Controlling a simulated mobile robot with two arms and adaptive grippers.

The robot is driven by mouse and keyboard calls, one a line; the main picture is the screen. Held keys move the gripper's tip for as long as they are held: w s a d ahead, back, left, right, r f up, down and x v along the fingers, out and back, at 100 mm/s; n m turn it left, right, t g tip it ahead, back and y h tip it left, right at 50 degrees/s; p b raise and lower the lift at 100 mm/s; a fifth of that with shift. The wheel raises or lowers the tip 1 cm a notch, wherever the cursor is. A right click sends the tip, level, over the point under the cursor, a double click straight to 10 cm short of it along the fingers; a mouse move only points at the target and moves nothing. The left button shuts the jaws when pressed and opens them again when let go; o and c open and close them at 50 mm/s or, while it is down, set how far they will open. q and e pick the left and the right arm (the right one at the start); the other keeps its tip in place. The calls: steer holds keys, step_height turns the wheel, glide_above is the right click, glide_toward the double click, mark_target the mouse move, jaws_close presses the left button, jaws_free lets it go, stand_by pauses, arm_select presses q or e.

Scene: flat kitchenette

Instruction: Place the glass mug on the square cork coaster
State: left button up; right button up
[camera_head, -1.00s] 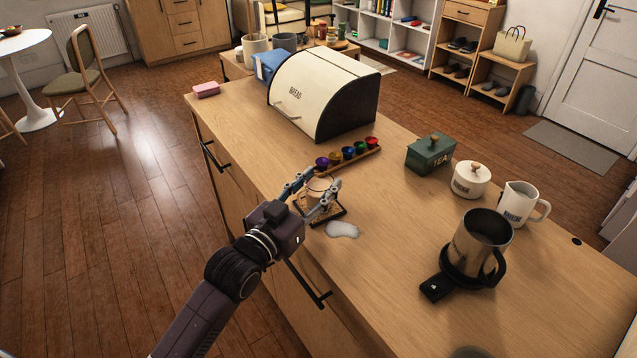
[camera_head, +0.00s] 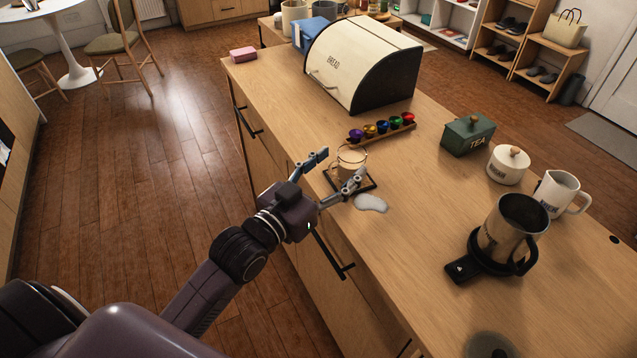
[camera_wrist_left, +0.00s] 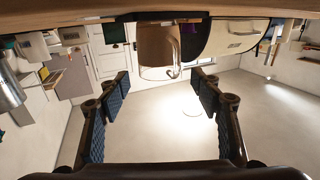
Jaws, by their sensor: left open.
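The clear glass mug (camera_head: 350,159) with tan contents stands upright near the counter's front edge. It appears to stand on the dark-rimmed square coaster (camera_head: 371,183), though a finger hides part of the contact. My left gripper (camera_head: 337,169) is open on the near side of the mug. In the left wrist view, the mug (camera_wrist_left: 158,48) appears beyond the spread fingertips (camera_wrist_left: 162,86), with clear space between it and them. The picture there is upside down. My right gripper is not in view.
A pale flat patch (camera_head: 370,203) lies beside the coaster. A rack of coloured capsules (camera_head: 382,131) and the bread box (camera_head: 362,65) stand behind. The tea box (camera_head: 468,135), white lidded pot (camera_head: 508,165), white jug (camera_head: 562,194) and metal jug (camera_head: 512,228) stand to the right.

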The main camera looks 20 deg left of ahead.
arm_select(q)
steer(key=v, duration=0.7)
steer(key=shift+s+b, duration=0.15)
steer(key=shift+b, duration=0.3)
steer(key=shift+a, duration=0.1)
